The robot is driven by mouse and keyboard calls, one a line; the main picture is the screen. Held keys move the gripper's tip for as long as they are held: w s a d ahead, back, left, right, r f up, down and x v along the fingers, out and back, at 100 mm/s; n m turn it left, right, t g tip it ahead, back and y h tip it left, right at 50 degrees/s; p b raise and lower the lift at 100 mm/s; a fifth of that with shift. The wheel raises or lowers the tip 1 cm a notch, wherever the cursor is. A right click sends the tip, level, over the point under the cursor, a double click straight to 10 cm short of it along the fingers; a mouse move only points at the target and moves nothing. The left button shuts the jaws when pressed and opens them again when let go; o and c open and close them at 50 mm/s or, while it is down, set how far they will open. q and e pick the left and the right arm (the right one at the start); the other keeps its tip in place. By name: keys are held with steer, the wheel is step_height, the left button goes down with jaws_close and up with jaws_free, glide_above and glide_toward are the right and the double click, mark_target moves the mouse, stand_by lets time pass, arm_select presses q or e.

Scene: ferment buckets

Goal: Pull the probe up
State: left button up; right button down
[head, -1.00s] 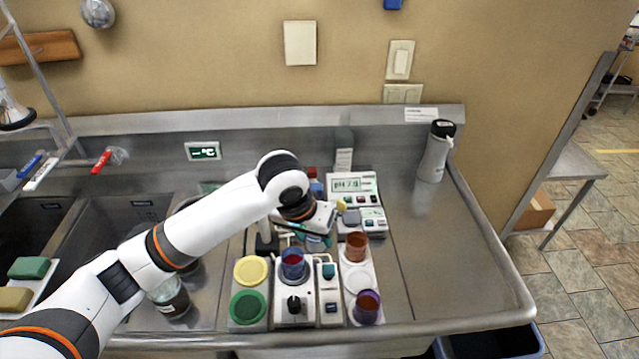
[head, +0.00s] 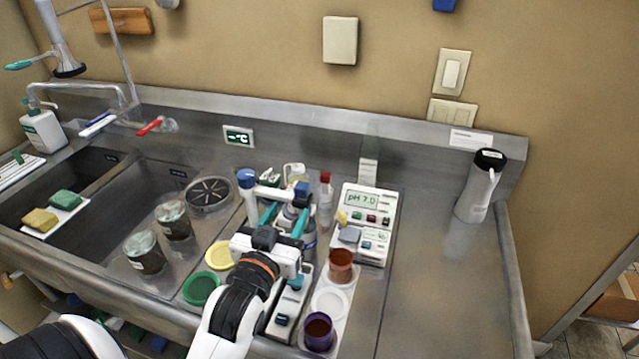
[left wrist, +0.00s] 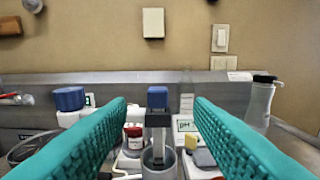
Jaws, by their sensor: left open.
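My left gripper (head: 285,213) has teal fingers and is open and empty over the middle of the counter. The probe (left wrist: 157,125) is a dark upright piece with a blue top, centred between the spread fingers in the left wrist view. Its blue top (head: 302,188) shows just beyond the fingers in the head view. Its lower end goes down into a grey cylindrical vessel (left wrist: 158,166); the tip is hidden. The pH meter (head: 368,207) stands to the right and reads about pH 7.0. My right gripper is not in view.
A blue-capped container (head: 246,181) and a red-capped bottle (head: 325,192) stand close to the gripper. A brown cup (head: 341,262) and a purple cup (head: 319,335) are at right front. A grey flask (head: 481,185) stands farther right.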

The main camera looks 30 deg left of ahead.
mark_target(304, 182)
arm_select(q)
steer(key=x, duration=0.1)
steer(key=p+x, duration=0.1)
steer(key=x, duration=0.2)
steer(key=shift+w+a+r, duration=0.15)
steer(key=shift+w+a, duration=0.1)
steer(key=shift+a, duration=0.15)
steer(key=x, duration=0.3)
steer(key=p+x, duration=0.1)
steer(key=x, duration=0.1)
steer(key=shift+w+d, duration=0.15)
steer(key=shift+w, duration=0.3)
steer(key=shift+w+p, duration=0.3)
steer(key=shift+w, duration=0.25)
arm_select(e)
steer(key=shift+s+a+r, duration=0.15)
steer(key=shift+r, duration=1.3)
arm_select(q)
jaws_close()
